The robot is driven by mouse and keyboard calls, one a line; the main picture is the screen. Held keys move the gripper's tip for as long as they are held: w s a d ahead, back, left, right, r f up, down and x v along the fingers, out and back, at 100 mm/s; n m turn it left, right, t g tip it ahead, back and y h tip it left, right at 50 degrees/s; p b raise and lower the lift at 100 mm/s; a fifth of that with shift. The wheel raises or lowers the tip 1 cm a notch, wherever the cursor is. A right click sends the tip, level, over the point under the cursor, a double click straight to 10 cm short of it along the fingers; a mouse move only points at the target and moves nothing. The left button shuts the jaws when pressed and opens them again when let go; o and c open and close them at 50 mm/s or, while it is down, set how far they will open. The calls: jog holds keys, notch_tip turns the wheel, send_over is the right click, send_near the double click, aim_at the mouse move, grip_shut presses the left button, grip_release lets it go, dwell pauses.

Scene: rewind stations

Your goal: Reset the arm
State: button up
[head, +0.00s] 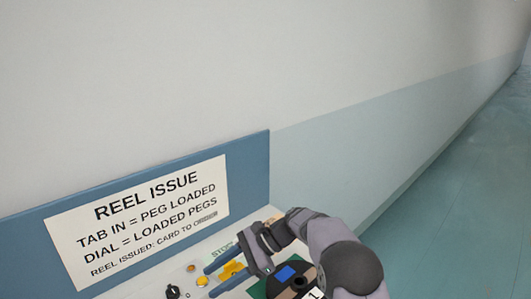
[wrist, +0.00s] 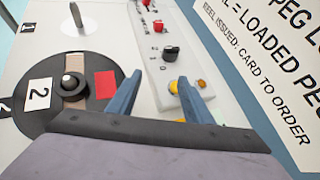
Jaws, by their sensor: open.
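My gripper (head: 212,280) is open, its two blue fingers spread above the control panel in the head view. In the wrist view the gripper (wrist: 156,80) points towards the panel, with nothing seen held between the fingers. A black reel (wrist: 35,115) with a white "2" label, a tan strip and a red patch lies left of the fingers, partly hidden by my gripper body. A black dial (wrist: 170,52) and a yellow button (wrist: 173,87) lie beyond and between the fingertips. The dial also shows in the head view (head: 172,291).
A blue board (head: 250,165) with a white "REEL ISSUE" sign (head: 140,215) stands behind the panel. Red knobs (wrist: 158,27) sit farther along the panel. An upright metal peg (wrist: 76,16) stands beyond the reel. Open floor (head: 455,220) lies at the right.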

jog(key=s+d+n+h+p, duration=0.1)
jog(key=s+d+h, duration=0.1)
jog(key=d, duration=0.2)
jog(key=s+d+n+t+h+p, duration=0.1)
jog(key=s+d+n, duration=0.1)
jog(key=d, duration=0.3)
jog(key=s+d+n+t+h+p, duration=0.1)
jog(key=s+d+h, duration=0.1)
jog(key=d, duration=0.3)
jog(key=shift+s+d+r+n+h, duration=0.1)
jog(key=shift+s+d+n+h, duration=0.1)
jog(key=shift+s, duration=0.15)
jog(key=shift+s+d+r+n+h, duration=0.1)
jog(key=shift+s+n, duration=0.1)
jog(key=shift+s, duration=0.15)
jog(key=s+d+f+n+t+h+p, duration=0.1)
jog(key=s+d+n+h, duration=0.4)
jog(key=s+d, duration=0.9)
jog(key=s+n+p, duration=0.1)
jog(key=n, duration=0.2)
jog(key=shift+d+f+t, duration=0.2)
jog(key=shift+d+t, duration=0.05)
jog(key=shift+t, duration=0.15)
